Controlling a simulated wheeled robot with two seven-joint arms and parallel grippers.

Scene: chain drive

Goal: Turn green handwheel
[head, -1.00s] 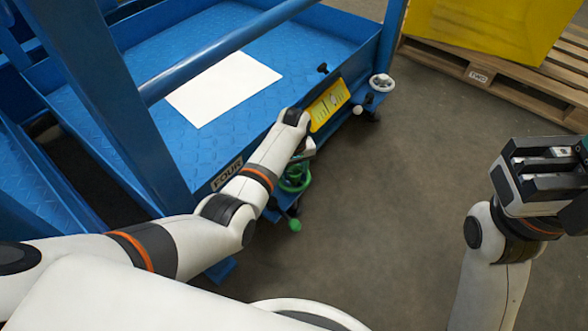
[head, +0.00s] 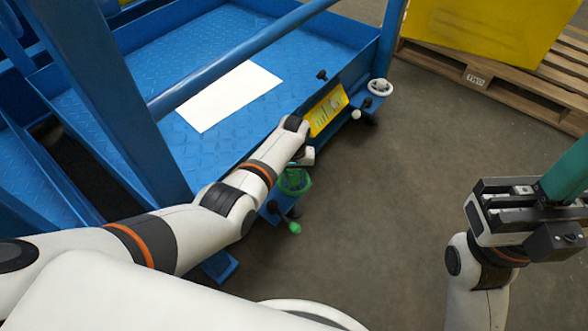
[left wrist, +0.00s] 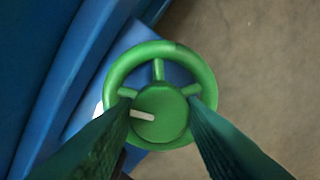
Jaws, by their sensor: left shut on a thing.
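The green handwheel (head: 296,184) is on the blue frame's side, partly hidden behind my left gripper (head: 300,164) in the head view. In the left wrist view the handwheel (left wrist: 205,72) shows a round rim, spokes and a hub with a white mark pointing left. The two dark green fingers of my left gripper (left wrist: 160,103) lie on either side of the hub, over the wheel, and are shut on it. My right gripper (head: 530,205) is off at the right, away from the wheel; its finger gap cannot be made out.
A green-knobbed lever (head: 294,228) sits just below the wheel. A yellow panel (head: 327,110) and a white handwheel (head: 380,87) are farther along the blue frame (head: 120,125). A wooden pallet (head: 490,88) stands at the upper right. The grey floor between is clear.

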